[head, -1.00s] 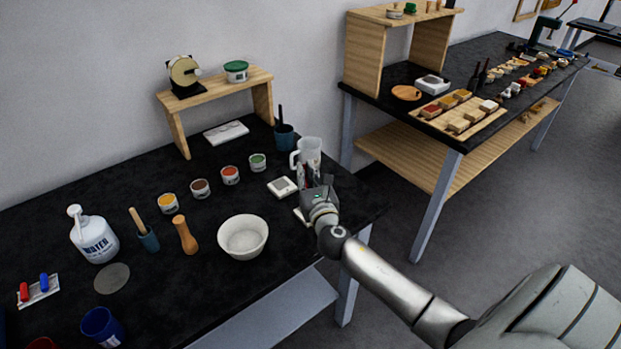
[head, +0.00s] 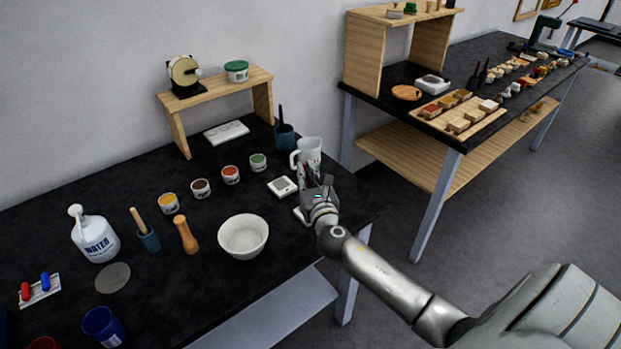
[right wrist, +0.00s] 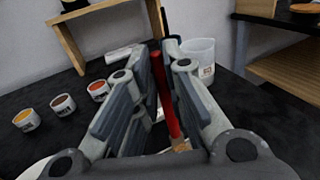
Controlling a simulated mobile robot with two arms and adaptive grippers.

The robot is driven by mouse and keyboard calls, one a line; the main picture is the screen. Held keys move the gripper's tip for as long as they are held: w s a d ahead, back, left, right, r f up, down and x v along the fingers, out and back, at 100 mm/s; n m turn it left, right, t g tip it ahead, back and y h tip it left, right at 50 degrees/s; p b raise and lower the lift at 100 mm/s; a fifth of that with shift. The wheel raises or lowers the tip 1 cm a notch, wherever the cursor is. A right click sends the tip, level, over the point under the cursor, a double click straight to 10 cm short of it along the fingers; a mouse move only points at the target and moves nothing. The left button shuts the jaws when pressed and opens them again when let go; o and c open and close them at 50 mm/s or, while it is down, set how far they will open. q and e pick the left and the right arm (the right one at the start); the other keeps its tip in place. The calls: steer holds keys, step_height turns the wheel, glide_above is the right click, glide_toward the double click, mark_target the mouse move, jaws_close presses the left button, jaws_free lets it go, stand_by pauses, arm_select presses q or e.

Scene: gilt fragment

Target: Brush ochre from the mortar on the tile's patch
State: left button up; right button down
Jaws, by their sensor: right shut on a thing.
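The white mortar bowl (head: 243,240) stands near the front of the black bench, and I cannot make out any ochre in it. A wooden pestle-like tool (head: 185,236) stands left of it. A small white square piece with a grey patch (head: 274,190), possibly the tile, lies behind and right of the bowl. My right gripper (head: 320,184) is right of the bowl, above the bench. In the right wrist view its fingers (right wrist: 160,75) are shut on a slim red-handled tool (right wrist: 168,100), probably the brush. My left gripper is not in view.
A clear jug (head: 310,150) stands just behind my right gripper. Small paint pots, including a yellow one (head: 168,203), line the bench behind the bowl. Another white flat piece (head: 301,216) is partly hidden beneath my gripper. A water bottle (head: 95,238) stands at the left.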

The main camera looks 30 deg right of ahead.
steer(key=s+p, duration=0.1)
steer(key=s, duration=0.2)
steer(key=shift+d, duration=0.1)
stand_by(1.2)
step_height(320, 180, up, 6)
steer(key=p, duration=0.6)
steer(key=shift+w, duration=0.1)
